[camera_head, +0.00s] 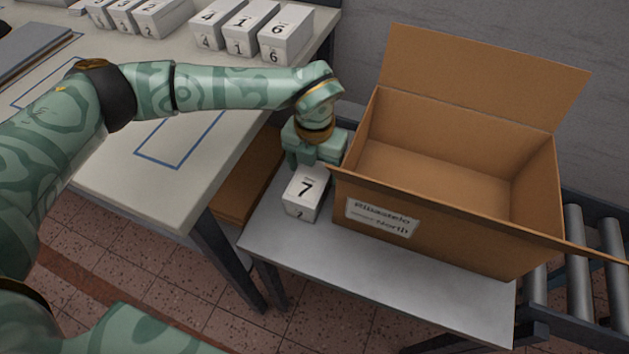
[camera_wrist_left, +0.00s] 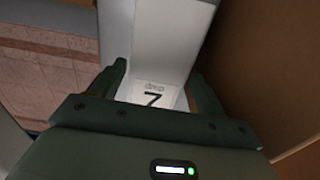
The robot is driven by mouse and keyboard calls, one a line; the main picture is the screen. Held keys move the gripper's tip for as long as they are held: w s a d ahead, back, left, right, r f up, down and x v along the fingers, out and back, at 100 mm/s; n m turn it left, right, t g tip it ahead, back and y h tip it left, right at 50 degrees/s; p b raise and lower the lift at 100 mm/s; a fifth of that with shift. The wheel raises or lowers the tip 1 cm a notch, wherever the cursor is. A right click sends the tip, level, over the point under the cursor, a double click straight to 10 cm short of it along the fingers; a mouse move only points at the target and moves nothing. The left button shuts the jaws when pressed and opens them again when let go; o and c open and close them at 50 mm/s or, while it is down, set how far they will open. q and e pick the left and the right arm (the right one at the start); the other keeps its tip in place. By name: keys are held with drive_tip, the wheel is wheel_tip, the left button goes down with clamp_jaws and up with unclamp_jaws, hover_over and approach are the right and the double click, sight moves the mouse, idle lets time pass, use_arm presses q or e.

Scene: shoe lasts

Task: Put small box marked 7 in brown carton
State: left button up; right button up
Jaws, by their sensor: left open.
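The small white box marked 7 (camera_head: 306,192) stands on the grey side table, close to the left side of the brown carton. The brown carton (camera_head: 440,222) is open at the top, looks empty, and has a white label on its front. My left gripper (camera_head: 309,165) is just behind and above the box. In the left wrist view the box marked 7 (camera_wrist_left: 155,97) shows between the two open fingers (camera_wrist_left: 158,90); I cannot tell whether they touch it. My right gripper is not in view.
The grey side table (camera_head: 400,290) has free room in front of the carton. Several numbered white boxes (camera_head: 285,36) stand at the back of the pale worktable (camera_head: 110,160). A roller conveyor (camera_head: 590,240) lies at the right. The carton's back flap (camera_head: 480,75) stands up.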

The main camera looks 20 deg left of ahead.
sight(314, 172)
use_arm(q)
wheel_tip(314, 172, down, 4)
drive_tip(key=shift+a+f+b, duration=0.1)
drive_tip(key=shift+f+b, duration=0.15)
drive_tip(key=shift+b, duration=0.65)
drive_tip(key=shift+r, duration=0.2)
drive_tip(key=c, duration=0.9)
